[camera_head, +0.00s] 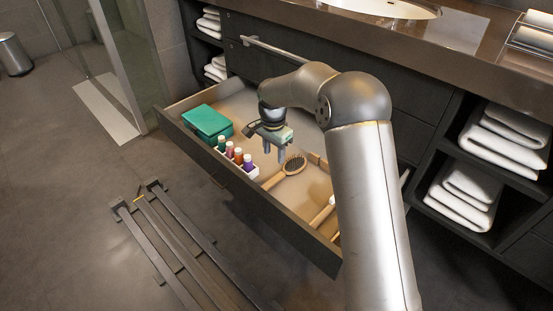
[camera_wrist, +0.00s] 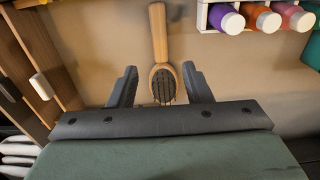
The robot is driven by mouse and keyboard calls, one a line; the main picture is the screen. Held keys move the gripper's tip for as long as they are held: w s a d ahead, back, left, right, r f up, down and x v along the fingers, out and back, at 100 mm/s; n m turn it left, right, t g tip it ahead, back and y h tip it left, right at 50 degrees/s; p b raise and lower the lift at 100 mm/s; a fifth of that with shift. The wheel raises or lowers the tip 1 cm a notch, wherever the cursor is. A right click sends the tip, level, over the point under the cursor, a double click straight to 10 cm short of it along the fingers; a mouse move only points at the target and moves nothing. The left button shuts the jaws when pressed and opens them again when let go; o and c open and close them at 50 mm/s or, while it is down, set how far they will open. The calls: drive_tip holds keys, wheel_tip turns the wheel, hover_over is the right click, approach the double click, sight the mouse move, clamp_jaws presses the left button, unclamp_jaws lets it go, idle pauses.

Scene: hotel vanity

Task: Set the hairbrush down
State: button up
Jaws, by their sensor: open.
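The hairbrush (camera_head: 285,170), with a wooden handle and dark bristles facing up, lies on the floor of the open drawer (camera_head: 182,131). My gripper (camera_head: 268,155) is over the drawer, pointing down, just left of the brush head. In the wrist view my gripper (camera_wrist: 160,88) is open, with a finger on each side of the brush head. The fingers look apart from the brush, and nothing is held.
A white holder (camera_head: 239,163) with several coloured bottles stands left of the brush. A green case (camera_head: 208,122) lies at the drawer's left end. A white-ended item (camera_head: 322,213) lies to the right. The vanity counter (camera_head: 310,22) overhangs behind.

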drive_tip(key=s+d+r+n, duration=0.2)
drive_tip(key=s+d+r, duration=0.25)
drive_tip(key=s, duration=0.25)
drive_tip(key=s+d+r+n, duration=0.2)
drive_tip(key=s+d+r, duration=0.2)
drive_tip(key=s+d, duration=0.25)
drive_tip(key=s+d+n, duration=0.2)
drive_tip(key=s+d, duration=0.1)
drive_tip(key=s, duration=0.8)
drive_tip(key=s+d+n, duration=0.2)
drive_tip(key=s+d, duration=0.1)
drive_tip(key=s, duration=0.9)
drive_tip(key=shift+f+n+g, duration=0.4)
drive_tip(key=shift+f, duration=0.05)
